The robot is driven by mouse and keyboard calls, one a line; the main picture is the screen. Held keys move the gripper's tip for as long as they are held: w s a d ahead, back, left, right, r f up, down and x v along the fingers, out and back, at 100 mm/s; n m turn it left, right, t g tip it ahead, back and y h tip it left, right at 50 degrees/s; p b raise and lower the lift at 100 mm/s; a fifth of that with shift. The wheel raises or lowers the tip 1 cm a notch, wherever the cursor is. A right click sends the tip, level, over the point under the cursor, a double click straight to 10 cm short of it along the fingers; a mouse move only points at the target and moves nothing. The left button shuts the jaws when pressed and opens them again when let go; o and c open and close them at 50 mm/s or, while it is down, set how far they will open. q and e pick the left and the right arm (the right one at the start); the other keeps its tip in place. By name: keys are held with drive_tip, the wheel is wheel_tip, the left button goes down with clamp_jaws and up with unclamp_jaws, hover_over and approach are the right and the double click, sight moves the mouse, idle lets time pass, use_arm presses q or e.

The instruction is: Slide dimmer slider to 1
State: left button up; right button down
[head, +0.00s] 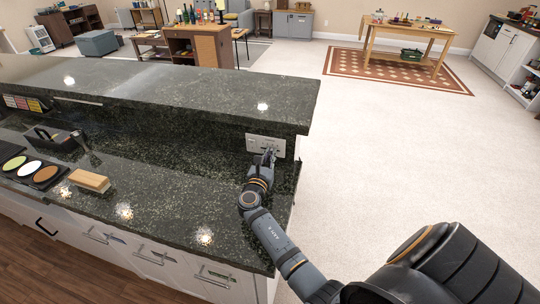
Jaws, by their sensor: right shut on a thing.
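A pale wall plate (258,142) is mounted on the dark granite riser near the right end of the bar. The dimmer slider is on or near this plate, but it is too small and too covered by my gripper to make out. My right gripper (268,157) is at the right part of the plate, its fingers shut on a small part there, apparently the slider. The slider's setting cannot be read. My left gripper is not in view.
The granite counter (175,185) below the plate is clear nearby. A wooden brush (90,181), a dark caddy (55,139) and round coloured dishes (30,168) sit at the left. The raised bar ledge (180,100) overhangs the plate. Open floor lies to the right.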

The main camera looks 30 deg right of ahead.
sight(262, 147)
idle(0.3)
drive_tip(key=w+a+b, duration=0.2)
drive_tip(key=shift+w+a+f, duration=0.1)
drive_tip(key=shift+w+a, duration=0.05)
drive_tip(key=shift+w, duration=0.25)
drive_tip(key=shift+w+a, duration=0.1)
drive_tip(key=shift+a, duration=0.05)
drive_tip(key=shift+r, duration=0.2)
drive_tip(key=c, duration=1.4)
unclamp_jaws()
drive_tip(key=shift+w+f, duration=0.1)
